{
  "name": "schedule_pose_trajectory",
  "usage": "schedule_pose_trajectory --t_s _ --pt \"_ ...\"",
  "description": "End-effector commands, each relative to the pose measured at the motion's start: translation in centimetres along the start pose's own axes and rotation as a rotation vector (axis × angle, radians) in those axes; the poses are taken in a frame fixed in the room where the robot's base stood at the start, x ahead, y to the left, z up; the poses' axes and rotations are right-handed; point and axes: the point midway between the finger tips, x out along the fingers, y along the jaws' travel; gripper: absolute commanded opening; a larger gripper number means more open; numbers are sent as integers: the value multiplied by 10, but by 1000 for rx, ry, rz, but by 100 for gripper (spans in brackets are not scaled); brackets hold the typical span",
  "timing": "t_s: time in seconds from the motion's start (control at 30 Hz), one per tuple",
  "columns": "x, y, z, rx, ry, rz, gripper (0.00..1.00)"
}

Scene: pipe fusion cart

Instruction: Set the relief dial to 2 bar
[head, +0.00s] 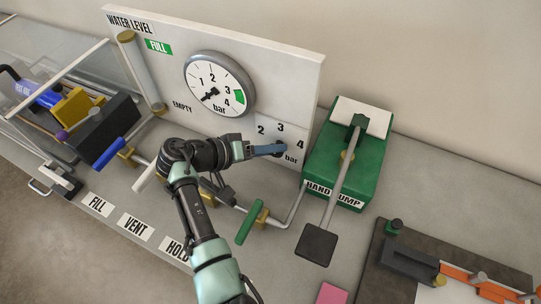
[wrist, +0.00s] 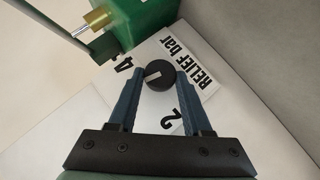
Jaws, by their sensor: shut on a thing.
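The relief dial (wrist: 158,75) is a round black knob with a white pointer mark, on a white plate lettered "RELIEF bar". In the wrist view my gripper (wrist: 156,78) has its blue fingers on either side of the knob, shut on it. The pointer mark points lower left, between the 4 (wrist: 123,64) and the 2 (wrist: 170,118). The left finger hides that part of the scale. In the head view my gripper (head: 280,148) reaches the relief scale plate (head: 267,142), below the 3; the fingers mostly cover the knob.
The pressure gauge (head: 218,84) has its needle at lower left, below 1. The green hand pump (head: 345,160) stands close right of the dial, its lever slanting forward. Pipes and a green valve handle (head: 251,224) lie below my gripper. The clamp machine (head: 82,115) is at left.

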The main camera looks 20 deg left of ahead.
Motion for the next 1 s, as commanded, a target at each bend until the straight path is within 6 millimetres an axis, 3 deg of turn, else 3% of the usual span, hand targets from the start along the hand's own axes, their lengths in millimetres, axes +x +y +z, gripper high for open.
schedule_pose_trajectory --t_s 0.5,1.0 --pt "2 -9 1 -285 4 286 0" --pt "2 -8 1 -370 2 368 0"
